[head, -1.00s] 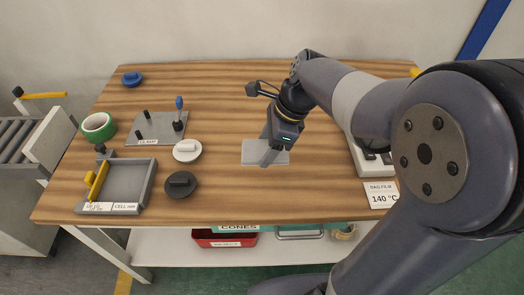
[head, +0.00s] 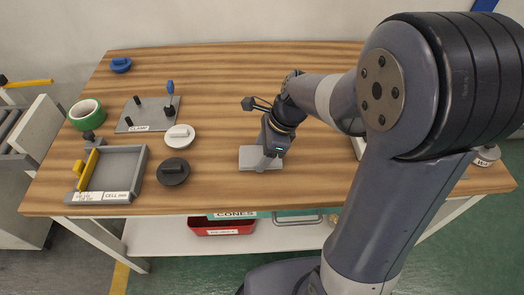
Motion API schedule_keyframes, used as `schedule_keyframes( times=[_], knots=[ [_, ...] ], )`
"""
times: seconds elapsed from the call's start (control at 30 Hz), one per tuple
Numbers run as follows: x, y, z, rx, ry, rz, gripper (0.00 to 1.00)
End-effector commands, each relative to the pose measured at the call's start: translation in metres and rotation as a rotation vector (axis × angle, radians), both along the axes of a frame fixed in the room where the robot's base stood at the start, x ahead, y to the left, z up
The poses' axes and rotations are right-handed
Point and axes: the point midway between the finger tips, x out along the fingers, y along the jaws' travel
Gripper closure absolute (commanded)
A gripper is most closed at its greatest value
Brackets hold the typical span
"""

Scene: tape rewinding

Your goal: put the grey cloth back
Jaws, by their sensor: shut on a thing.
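The grey cloth (head: 252,158) is a flat, light grey rectangle around the middle of the wooden table, to the right of the white and black discs. My gripper (head: 265,161) comes down onto it from above and is shut on it. The fingers hide part of the cloth. I cannot tell whether the cloth touches the table or is slightly above it.
A white disc (head: 180,136) and a black disc (head: 173,171) lie left of the cloth. Further left are a grey plate with pegs (head: 147,117), a grey tray (head: 121,167) and green tape (head: 86,114). My arm covers much of the right side.

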Motion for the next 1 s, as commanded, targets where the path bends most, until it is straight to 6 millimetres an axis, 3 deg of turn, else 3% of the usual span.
schedule_keyframes(
  times=[0.2,0.23,0.47,0.77,1.0],
  knots=[
    [0.0,0.0,-0.003,0.0,0.001,0.0,0.6],
    [0.0,0.0,-0.003,0.0,0.001,0.0,0.38],
    [0.0,0.0,-0.002,0.0,0.0,0.0,0.19],
    [0.0,0.0,0.001,0.0,-0.001,0.001,0.17],
    [0.001,-0.014,0.036,0.001,-0.006,-0.002,0.17]
  ],
)
